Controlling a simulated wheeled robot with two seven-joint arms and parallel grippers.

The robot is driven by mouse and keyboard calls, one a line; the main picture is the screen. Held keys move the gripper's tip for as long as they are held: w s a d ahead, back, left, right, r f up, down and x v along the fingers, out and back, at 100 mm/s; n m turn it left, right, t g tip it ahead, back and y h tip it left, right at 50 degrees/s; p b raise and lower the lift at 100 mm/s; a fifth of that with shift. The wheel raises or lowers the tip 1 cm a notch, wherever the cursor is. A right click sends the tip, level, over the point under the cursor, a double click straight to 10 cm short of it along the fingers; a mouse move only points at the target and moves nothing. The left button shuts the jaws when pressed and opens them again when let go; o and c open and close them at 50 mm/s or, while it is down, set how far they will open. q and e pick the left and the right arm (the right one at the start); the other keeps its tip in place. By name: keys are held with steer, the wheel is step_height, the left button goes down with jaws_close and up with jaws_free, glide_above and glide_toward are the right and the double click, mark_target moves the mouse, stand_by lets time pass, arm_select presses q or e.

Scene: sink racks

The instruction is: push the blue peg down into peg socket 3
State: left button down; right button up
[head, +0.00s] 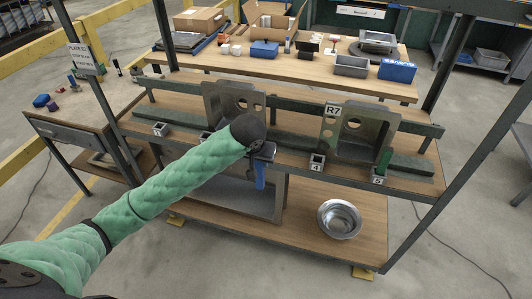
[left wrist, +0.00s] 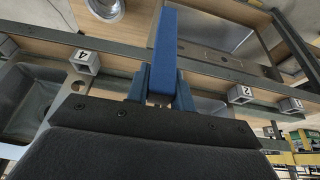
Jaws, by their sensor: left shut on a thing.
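My left gripper (head: 262,153) reaches over the front of the rack shelf and is shut on the blue peg (head: 260,177). The peg points downward from the fingers and overlaps the shelf's front edge in the head view. In the left wrist view, the blue peg (left wrist: 164,45) extends out between the fingers (left wrist: 160,88). Socket 3 cannot be made out in either view; my gripper and the peg cover the stretch between socket 2 (left wrist: 240,94) and socket 4 (head: 316,162). I cannot tell whether the peg touches a socket. My right gripper is not in view.
Socket 1 (head: 160,129) is at the left of the shelf. Grey upright panels stand behind the sockets. A metal bowl (head: 340,219) sits on the lower wooden shelf (head: 300,235).

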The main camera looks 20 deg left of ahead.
arm_select(q)
steer(key=w+d+r+p, duration=0.3)
steer(key=w+r, duration=0.5)
steer(key=r, duration=0.3)
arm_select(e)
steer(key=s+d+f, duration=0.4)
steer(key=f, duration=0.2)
arm_select(q)
steer(key=w+a+f+p, duration=0.2)
steer(key=w+a+f, duration=0.1)
steer(key=w+a+f+p, duration=0.3)
steer(key=w+a+f, duration=0.1)
steer(key=shift+w+a+p, duration=0.3)
step_height(320, 180, down, 4)
steer(key=shift+f+p, duration=0.1)
steer(key=shift+p, duration=1.1)
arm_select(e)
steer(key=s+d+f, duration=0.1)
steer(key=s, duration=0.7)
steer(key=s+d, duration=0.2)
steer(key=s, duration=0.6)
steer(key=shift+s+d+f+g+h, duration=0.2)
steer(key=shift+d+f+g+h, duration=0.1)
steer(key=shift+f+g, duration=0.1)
arm_select(q)
steer(key=c, duration=1.2)
jaws_free()
steer(key=shift+f, duration=0.15)
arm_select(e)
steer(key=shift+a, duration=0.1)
